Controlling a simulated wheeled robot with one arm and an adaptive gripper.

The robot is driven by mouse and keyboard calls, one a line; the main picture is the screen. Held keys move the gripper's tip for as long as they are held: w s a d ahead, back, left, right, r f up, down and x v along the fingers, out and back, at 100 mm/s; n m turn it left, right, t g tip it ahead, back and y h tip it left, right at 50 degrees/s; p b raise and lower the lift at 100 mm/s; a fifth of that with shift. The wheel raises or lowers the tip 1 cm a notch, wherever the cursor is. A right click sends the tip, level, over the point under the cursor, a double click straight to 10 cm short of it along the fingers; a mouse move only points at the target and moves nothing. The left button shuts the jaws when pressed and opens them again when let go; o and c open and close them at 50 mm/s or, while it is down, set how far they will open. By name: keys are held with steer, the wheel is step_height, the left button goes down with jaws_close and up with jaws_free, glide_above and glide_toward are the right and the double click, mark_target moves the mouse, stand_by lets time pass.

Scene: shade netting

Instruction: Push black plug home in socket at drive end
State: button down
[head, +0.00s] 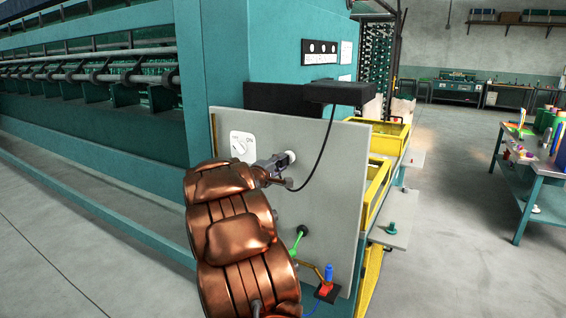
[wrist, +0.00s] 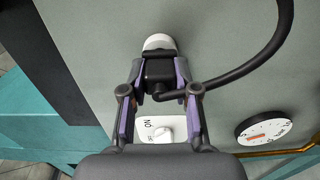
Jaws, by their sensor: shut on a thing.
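My gripper (head: 273,166) is at the grey panel (head: 325,220) on the machine's drive end, with my copper-coloured arm below it. In the wrist view my gripper (wrist: 159,78) is shut on the black plug (wrist: 158,70), one finger on each side. The black cable (wrist: 262,62) leaves the plug and curves up to the right. The round white socket (wrist: 159,43) is straight ahead of the plug; it also shows in the head view (head: 291,156). The plug's front meets or overlaps the socket's edge in view; I cannot tell how deep it sits.
A white rotary switch (head: 241,147) is left of the gripper; a dial (wrist: 264,128) shows in the wrist view. Below are a green-handled part (head: 300,236) and a red-and-blue fitting (head: 327,280). Yellow bins (head: 385,140) stand right.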

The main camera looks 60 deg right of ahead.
steer(key=shift+d+b, duration=0.35)
steer(key=shift+b, duration=0.25)
steer(key=c, duration=0.8)
jaws_free()
steer(key=a, duration=1.2)
steer(key=shift+s, duration=0.25)
